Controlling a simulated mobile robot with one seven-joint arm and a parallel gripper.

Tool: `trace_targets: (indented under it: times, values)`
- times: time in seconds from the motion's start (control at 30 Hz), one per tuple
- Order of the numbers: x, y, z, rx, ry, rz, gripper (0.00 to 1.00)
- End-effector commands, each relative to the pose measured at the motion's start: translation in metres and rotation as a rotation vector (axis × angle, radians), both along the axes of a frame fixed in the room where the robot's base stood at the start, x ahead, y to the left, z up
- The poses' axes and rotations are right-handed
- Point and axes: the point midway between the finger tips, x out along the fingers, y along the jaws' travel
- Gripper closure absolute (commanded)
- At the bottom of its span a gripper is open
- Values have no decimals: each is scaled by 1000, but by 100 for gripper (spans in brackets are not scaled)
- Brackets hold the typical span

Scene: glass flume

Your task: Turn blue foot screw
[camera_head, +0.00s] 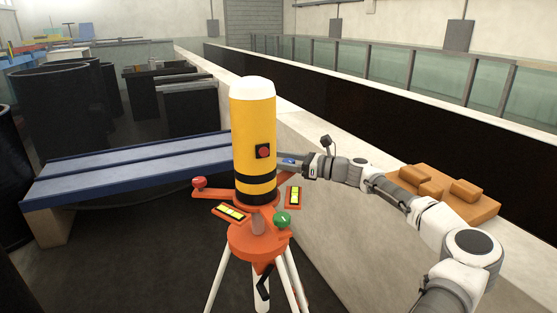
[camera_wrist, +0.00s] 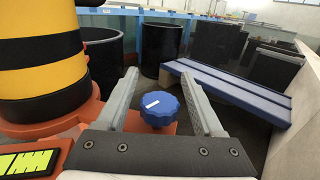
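The blue foot screw (camera_wrist: 160,108) is a lobed knob with a white mark on top. It sits on an orange arm of the tripod head, between my gripper's two fingers (camera_wrist: 159,82) in the wrist view. The fingers are open, with a gap on each side of the knob. In the head view the blue screw (camera_head: 289,161) is small, at the right side of the yellow instrument (camera_head: 252,125), with my gripper (camera_head: 296,164) reaching it from the right. A red foot screw (camera_head: 199,182) and a green one (camera_head: 282,220) are on the other arms.
The instrument stands on an orange tripod head (camera_head: 257,243) with white legs. Yellow bubble levels (camera_head: 231,212) lie beside it. The long flume wall (camera_head: 350,120) runs behind on the right. A blue bench (camera_head: 130,170) stands left.

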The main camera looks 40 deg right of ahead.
Motion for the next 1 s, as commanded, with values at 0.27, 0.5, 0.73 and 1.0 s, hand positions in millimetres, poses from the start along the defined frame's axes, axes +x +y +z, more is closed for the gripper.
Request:
trace_targets:
  times: [0.27,0.5,0.73,1.0]
  values:
    - [0,0,0,0,0,0,84]
    - [0,0,0,-1,0,-1,100]
    - [0,-1,0,-2,0,-41,100]
    - [1,-5,-3,-2,1,-203,100]
